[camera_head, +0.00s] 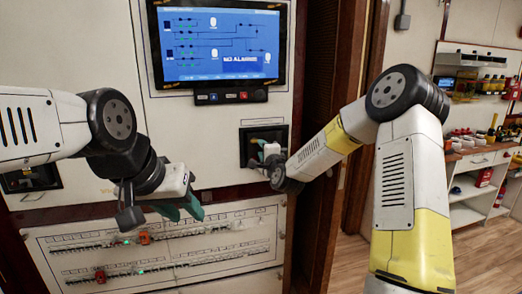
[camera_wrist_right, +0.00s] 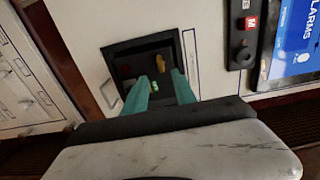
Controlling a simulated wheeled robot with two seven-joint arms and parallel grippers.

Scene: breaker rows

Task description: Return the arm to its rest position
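My right arm reaches in from the right in the head view, and its gripper (camera_head: 258,146) is in front of a black recessed panel (camera_head: 283,134). In the right wrist view the two teal fingers of my right gripper (camera_wrist_right: 160,80) stand apart with nothing seen between them but the recess behind. The recess (camera_wrist_right: 118,52) holds a yellow handle (camera_wrist_right: 163,63) and a small green light; contact with the fingers cannot be told. My left gripper (camera_head: 188,208) hangs in front of the cabinet, its teal fingers partly hidden by its wrist; its opening is unclear.
A blue screen (camera_head: 222,45) is mounted above the recess. Below is a lower panel (camera_head: 225,240) with breaker rows and orange pieces (camera_head: 144,237). A second dark recess (camera_head: 35,178) is at the left. Shelves and a counter (camera_head: 478,157) stand at the far right, beyond open floor.

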